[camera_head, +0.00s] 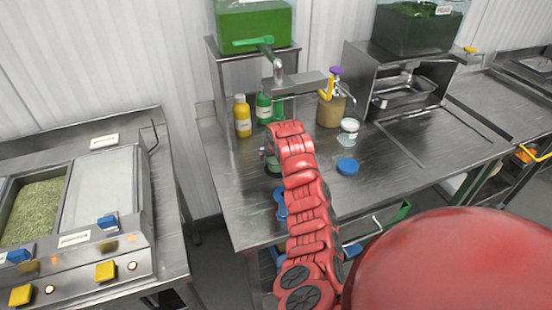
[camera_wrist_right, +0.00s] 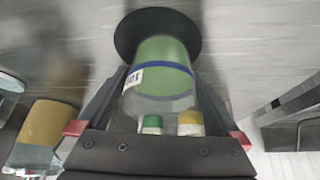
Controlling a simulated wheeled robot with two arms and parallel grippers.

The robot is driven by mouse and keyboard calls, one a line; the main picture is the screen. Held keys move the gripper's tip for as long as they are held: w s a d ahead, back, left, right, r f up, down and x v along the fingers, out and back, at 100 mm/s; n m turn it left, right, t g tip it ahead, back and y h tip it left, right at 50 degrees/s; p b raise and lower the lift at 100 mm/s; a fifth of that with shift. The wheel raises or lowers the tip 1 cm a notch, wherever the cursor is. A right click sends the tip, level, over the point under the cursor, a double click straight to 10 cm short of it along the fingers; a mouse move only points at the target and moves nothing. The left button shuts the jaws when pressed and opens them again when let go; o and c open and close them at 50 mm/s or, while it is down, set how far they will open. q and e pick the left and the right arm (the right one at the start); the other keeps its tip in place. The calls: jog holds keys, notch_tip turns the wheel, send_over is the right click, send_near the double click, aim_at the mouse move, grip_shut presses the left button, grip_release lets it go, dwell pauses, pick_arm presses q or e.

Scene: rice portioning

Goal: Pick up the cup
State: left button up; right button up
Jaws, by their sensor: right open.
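The cup (camera_wrist_right: 160,68) is green and translucent, with a blue band and a white label, in the right wrist view. It is beside or over a black round disc (camera_wrist_right: 127,38). My right gripper (camera_wrist_right: 162,85) is open, with its dark fingers on either side of the cup. A gap seems to remain at the fingers, though contact is hard to judge. In the head view my red right arm reaches over the steel counter and hides most of its gripper; a small green part of the cup (camera_head: 271,162) shows beside it. My left gripper is not in view.
On the counter (camera_head: 235,200) stand a yellow bottle (camera_head: 242,118), a green bottle (camera_head: 263,108), a brown pump container (camera_head: 331,110) and a small clear cup (camera_head: 349,130). A blue disc (camera_head: 347,166) lies right of my arm. A green dispenser (camera_head: 255,22) stands above. The counter's right part is clear.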

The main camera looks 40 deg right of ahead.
jog(key=c, duration=1.4)
jog(key=shift+c, duration=0.2)
jog(key=shift+r, duration=0.1)
